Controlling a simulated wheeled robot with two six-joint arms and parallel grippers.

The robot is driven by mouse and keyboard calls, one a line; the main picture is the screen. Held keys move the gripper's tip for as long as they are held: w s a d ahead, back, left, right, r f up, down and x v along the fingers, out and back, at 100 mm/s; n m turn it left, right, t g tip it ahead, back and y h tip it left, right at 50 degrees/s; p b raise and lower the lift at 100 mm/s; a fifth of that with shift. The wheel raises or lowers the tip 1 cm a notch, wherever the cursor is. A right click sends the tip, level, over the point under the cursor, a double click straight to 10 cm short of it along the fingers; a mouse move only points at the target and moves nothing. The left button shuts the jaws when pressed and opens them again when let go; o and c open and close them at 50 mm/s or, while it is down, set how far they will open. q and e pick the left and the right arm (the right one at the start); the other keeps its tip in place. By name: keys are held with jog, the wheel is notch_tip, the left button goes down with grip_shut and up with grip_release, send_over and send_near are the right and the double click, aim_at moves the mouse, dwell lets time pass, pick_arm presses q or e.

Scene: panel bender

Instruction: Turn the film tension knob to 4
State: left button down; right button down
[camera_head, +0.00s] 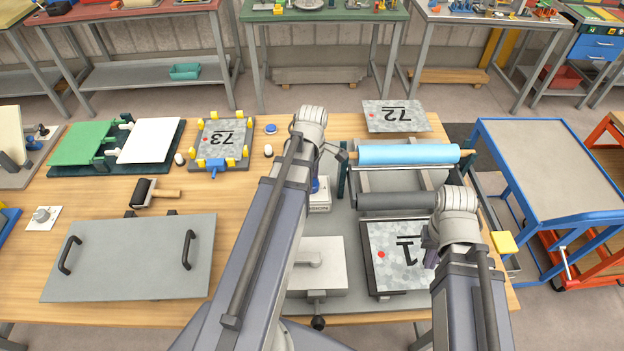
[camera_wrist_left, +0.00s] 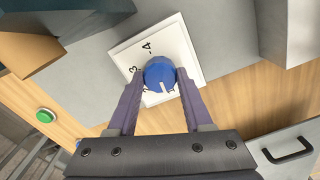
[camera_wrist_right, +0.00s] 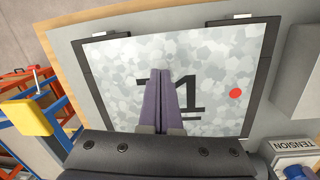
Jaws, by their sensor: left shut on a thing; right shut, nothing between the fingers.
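The film tension knob is a blue round knob (camera_wrist_left: 160,72) on a white plate (camera_wrist_left: 187,48) in the left wrist view. The printed figures 3 and 4 show on the plate; other marks are partly hidden. The knob's white pointer mark is on the side toward my gripper, away from the 4. My left gripper (camera_wrist_left: 160,78) is shut on the knob, one finger on each side. In the head view my left arm covers most of the knob (camera_head: 323,185). My right gripper (camera_wrist_right: 160,76) is shut and empty over a speckled grey plate (camera_wrist_right: 215,60).
In the head view, a blue film roll (camera_head: 405,153) and a dark roller (camera_head: 395,201) lie right of the knob. A grey box with a handle (camera_head: 325,278) stands in front of it. A grey panel with two handles (camera_head: 130,255) lies at left.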

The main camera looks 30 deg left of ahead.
pick_arm(q)
jog(key=m, duration=0.8)
jog(key=shift+m, duration=0.4)
jog(key=m, duration=0.4)
jog(key=shift+m, duration=0.3)
jog(key=m, duration=1.2)
jog(key=shift+m, duration=0.3)
jog(key=m, duration=0.4)
jog(key=shift+m, duration=2.2)
